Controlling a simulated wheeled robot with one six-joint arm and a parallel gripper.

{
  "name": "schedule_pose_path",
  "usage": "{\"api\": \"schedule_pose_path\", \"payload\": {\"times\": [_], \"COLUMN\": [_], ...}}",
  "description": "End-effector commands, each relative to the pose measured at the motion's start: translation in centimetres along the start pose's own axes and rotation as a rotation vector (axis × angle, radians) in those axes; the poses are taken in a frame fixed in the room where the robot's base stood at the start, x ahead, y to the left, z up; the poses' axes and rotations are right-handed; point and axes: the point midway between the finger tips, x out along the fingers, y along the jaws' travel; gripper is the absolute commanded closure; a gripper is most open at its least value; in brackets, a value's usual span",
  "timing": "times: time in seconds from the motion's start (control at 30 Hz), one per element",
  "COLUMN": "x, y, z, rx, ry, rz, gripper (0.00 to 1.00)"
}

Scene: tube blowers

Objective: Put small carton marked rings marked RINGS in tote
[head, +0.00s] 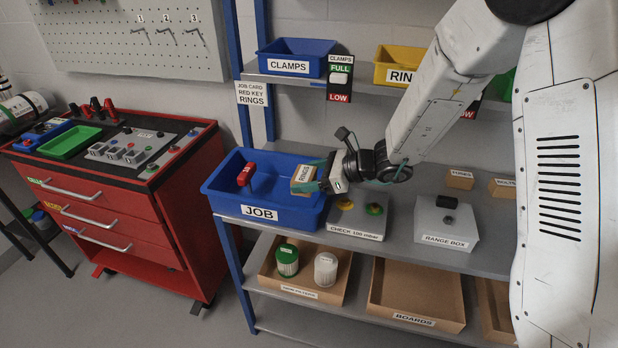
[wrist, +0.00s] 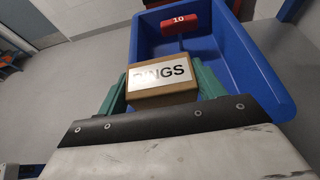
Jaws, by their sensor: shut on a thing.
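The small brown carton marked RINGS (head: 303,179) is held between the green fingers of my gripper (head: 312,178). In the wrist view the carton (wrist: 163,82) shows its white label, with the gripper fingers (wrist: 163,90) on both sides. The blue tote marked JOB (head: 262,214) stands on the shelf at the left end. The carton is over the tote's right part in the head view. The tote (wrist: 262,78) lies beyond the carton in the wrist view. I cannot tell how high the carton is above the tote floor.
A red object marked 10 (wrist: 179,19) is in the tote; it also shows in the head view (head: 246,175). The CHECK box (head: 357,218) stands just right of the tote, with the RANGE BOX (head: 446,229) further right. A red tool cabinet (head: 120,230) stands left.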

Motion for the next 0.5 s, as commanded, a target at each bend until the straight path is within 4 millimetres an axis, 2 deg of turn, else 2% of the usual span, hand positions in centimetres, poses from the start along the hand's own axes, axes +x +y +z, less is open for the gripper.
{"api": "schedule_pose_path", "payload": {"times": [0.17,0.33,0.5], "x": [0.0,1.2,1.2], "y": [-0.8,-0.7,-0.8], "z": [-0.1,-2.9,-3.4], "rx": [0.003,0.006,0.004], "ry": [0.0,0.001,-0.001], "rz": [-0.007,-0.004,-0.009], "gripper": [0.56,0.56,0.56]}}
